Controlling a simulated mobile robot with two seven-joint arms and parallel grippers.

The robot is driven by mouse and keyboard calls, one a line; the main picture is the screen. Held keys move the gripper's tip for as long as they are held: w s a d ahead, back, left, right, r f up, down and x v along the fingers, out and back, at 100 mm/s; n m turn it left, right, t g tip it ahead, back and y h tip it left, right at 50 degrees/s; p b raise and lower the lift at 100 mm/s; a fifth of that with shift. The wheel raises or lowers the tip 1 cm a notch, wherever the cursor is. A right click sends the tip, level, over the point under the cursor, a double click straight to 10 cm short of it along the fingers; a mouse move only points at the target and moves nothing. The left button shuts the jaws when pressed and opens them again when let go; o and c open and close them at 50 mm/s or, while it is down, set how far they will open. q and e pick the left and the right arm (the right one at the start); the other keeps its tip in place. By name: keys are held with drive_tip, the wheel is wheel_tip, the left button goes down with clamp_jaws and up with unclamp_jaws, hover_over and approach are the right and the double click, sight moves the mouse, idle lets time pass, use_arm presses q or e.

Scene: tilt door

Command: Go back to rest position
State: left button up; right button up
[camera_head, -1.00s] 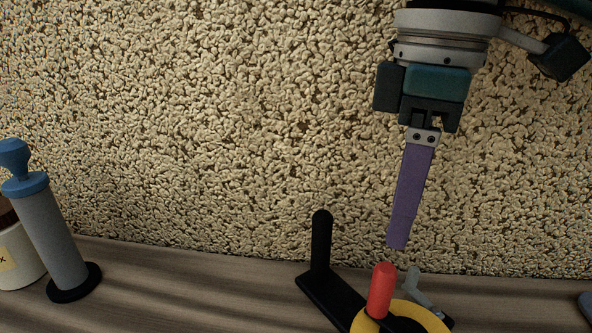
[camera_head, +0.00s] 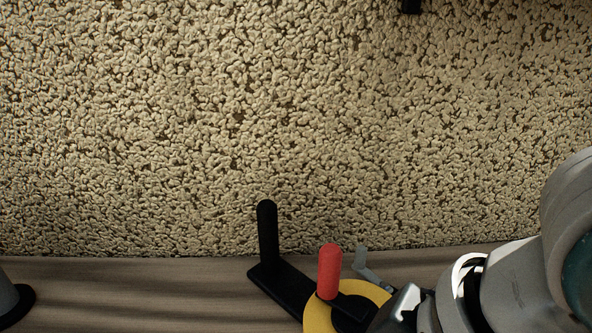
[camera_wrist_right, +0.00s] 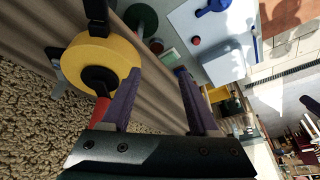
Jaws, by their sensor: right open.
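My right gripper (camera_wrist_right: 158,73) shows in the right wrist view with its two purple fingers apart and nothing between them. In the head view its fingers are not visible; a grey link of my arm fills the lower right corner. A yellow disc-shaped item (camera_wrist_right: 97,58) with a red handle (camera_wrist_right: 102,108) lies to the left of the fingers in the wrist view, and one finger overlaps its edge in the picture. I cannot tell whether they touch. My left gripper is not in view. No tilt door is recognisable.
In the head view, the yellow item (camera_head: 317,314), its red handle (camera_head: 330,272) and a black upright peg (camera_head: 267,232) stand on the wooden surface (camera_head: 130,290). A rough beige wall (camera_head: 200,130) rises behind. A dark round base (camera_head: 18,305) shows at the far left.

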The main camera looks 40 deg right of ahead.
drive_tip(key=shift+m+h, duration=0.7)
drive_tip(key=shift+h, duration=0.1)
drive_tip(key=s+d, duration=0.1)
drive_tip(key=s+d+f, duration=0.1)
drive_tip(key=s+d, duration=0.1)
drive_tip(key=shift+s+d, duration=0.2)
drive_tip(key=shift+s, duration=0.05)
wheel_tip(320, 180, up, 19)
drive_tip(key=p, duration=1.8)
drive_tip(key=shift+f, duration=0.15)
